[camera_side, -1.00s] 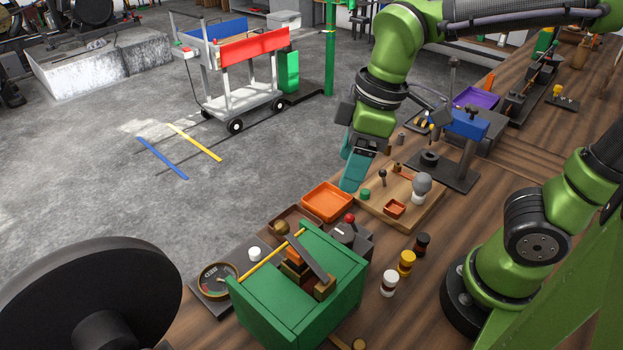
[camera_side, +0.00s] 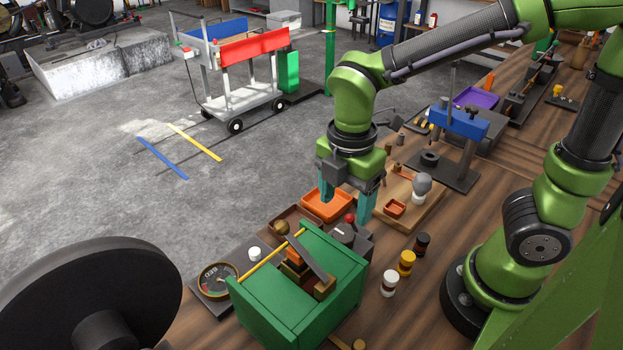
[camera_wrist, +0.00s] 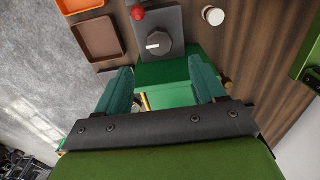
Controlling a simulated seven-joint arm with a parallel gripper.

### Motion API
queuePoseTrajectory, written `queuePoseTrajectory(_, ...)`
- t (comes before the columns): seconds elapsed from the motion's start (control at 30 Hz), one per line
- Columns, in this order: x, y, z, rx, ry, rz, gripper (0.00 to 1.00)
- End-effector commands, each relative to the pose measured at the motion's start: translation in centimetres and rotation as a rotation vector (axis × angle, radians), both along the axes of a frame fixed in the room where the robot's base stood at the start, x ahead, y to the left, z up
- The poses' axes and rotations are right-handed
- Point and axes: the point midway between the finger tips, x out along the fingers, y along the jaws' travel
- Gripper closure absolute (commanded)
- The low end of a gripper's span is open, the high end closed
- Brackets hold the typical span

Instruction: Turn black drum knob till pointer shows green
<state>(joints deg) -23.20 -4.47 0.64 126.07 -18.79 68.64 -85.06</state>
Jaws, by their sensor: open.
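The black drum knob (camera_side: 343,232) sits on a dark grey block beside a red ball, behind the green box. In the wrist view the knob (camera_wrist: 158,44) shows a short white mark on its face. My gripper (camera_side: 347,214) points down above the knob's block, its two teal fingers apart with nothing between them. In the wrist view the knob lies just beyond the fingertips (camera_wrist: 161,76), untouched as far as I can tell. A round dark gauge (camera_side: 217,281) lies left of the green box; its pointer and colours are too small to read.
The green box (camera_side: 258,303) stands close in front of the knob, with a dark slanted bar and blocks on it. A red ball (camera_side: 350,218) stands by the knob. An orange tray (camera_side: 340,204) is behind. Several small jars, one yellow (camera_side: 406,262), stand to the right.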

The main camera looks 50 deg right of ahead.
Motion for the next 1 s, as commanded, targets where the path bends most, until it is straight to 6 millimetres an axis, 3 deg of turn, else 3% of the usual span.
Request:
queuePoseTrajectory(0.2,-0.1,0.0,-4.7,-0.002,0.006,0.001,0.31)
queuePoseTrajectory(0.4,-0.1,0.0,-7.4,-0.001,0.003,0.000,0.31)
queuePoseTrajectory(0.83,0.0,0.0,-8.3,0.000,-0.001,-0.001,0.31)
queuePoseTrajectory(1.0,0.0,0.0,-8.3,0.000,-0.001,-0.001,0.57)
